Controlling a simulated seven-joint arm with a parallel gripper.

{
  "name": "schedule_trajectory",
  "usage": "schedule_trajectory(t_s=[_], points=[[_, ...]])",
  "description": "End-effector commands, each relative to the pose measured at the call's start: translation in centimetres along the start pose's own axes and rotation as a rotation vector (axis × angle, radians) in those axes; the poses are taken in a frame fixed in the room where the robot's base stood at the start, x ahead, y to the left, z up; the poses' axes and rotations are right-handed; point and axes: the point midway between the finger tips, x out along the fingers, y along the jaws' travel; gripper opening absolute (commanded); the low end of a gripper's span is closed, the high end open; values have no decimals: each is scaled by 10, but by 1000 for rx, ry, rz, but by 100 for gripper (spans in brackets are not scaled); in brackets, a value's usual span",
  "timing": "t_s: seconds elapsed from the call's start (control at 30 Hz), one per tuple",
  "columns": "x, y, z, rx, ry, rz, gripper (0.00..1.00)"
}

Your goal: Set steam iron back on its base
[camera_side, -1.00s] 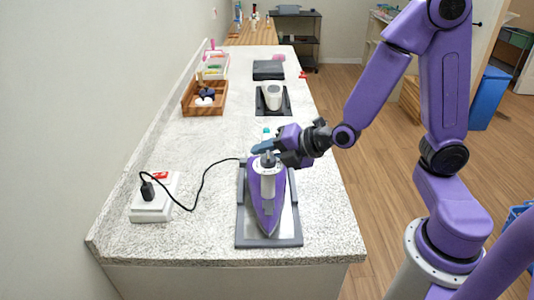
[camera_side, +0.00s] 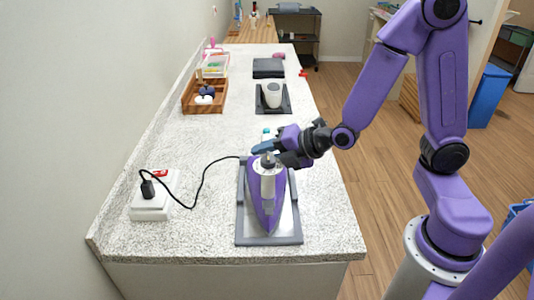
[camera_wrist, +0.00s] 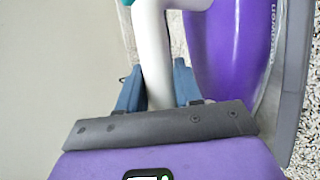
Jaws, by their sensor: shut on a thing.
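The steam iron (camera_side: 267,195) is purple with a white handle and lies over its grey base (camera_side: 241,222), a tray with raised edges. In the side view it appears within the base's outline; whether its sole touches the base cannot be told. My gripper (camera_side: 268,149) is at the far end of the iron. In the wrist view, the blue fingers of my gripper (camera_wrist: 158,85) are shut on the white handle (camera_wrist: 152,45), one on each side. The iron's purple body (camera_wrist: 232,45) and the grey rim of the base (camera_wrist: 293,85) show to the right.
A black cord (camera_side: 200,180) runs from the iron to a plug on a white socket block (camera_side: 150,212) at the left. Farther back stand a white cup-like item (camera_side: 272,94) on a dark tray and a wooden box (camera_side: 190,95). The counter right of the base is bare.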

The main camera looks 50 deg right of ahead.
Motion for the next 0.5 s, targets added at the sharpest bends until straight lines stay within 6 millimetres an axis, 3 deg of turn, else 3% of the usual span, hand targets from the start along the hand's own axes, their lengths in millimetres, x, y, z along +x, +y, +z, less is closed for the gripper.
schedule_trajectory(t_s=[0.27, 0.3, 0.33, 0.37, 0.5], points=[[0, 3, 0, 2, -2, 9, 0], [0, 3, 0, 2, -2, 9, 47], [0, 3, 0, 2, -2, 9, 57], [0, 3, 0, 2, -2, 8, 64], [0, 2, 0, 1, -1, 5, 64]])
